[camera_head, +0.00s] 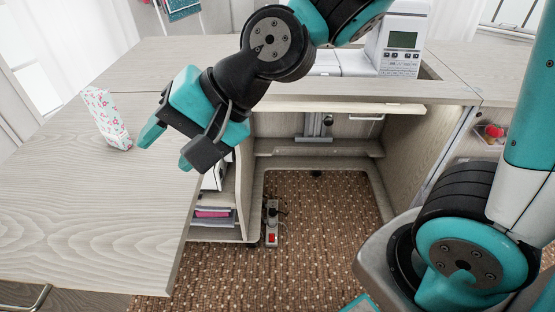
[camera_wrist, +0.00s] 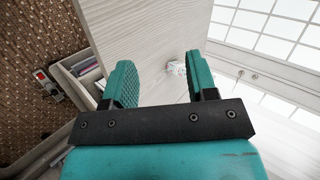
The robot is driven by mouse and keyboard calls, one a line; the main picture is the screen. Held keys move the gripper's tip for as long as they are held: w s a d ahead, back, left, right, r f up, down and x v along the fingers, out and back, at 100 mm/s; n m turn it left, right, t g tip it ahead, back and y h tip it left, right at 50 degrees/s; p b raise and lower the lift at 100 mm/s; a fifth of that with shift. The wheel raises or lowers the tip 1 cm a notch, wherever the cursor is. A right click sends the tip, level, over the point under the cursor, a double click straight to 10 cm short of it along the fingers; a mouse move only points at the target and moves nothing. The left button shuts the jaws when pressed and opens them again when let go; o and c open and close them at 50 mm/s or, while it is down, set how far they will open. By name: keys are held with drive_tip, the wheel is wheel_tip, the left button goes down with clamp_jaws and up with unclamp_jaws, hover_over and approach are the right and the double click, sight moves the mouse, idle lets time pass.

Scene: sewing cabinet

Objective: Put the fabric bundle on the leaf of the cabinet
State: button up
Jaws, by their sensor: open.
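The fabric bundle (camera_head: 108,118) is pale with a small pink and green floral print. It stands upright on the wooden cabinet leaf (camera_head: 90,215) at the left. My gripper (camera_head: 168,147) is open and empty, over the leaf's right side, to the right of the bundle and apart from it. In the wrist view, the open fingers (camera_wrist: 160,82) frame the bare leaf (camera_wrist: 140,40). The bundle (camera_wrist: 177,68) shows small and farther off, beside the right finger, which may hide part of it.
A white sewing machine (camera_head: 400,40) sits in the cabinet top at the back. The leaf's front part is clear.

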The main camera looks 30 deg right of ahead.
drive_tip(key=s+d+n+g+h, duration=0.3)
drive_tip(key=s+d+n+h, duration=0.2)
drive_tip(key=s+d+n, duration=0.4)
drive_tip(key=shift+s+d+f+n+g, duration=0.25)
drive_tip(key=shift+s+d+n, duration=0.2)
drive_tip(key=shift+n, duration=0.65)
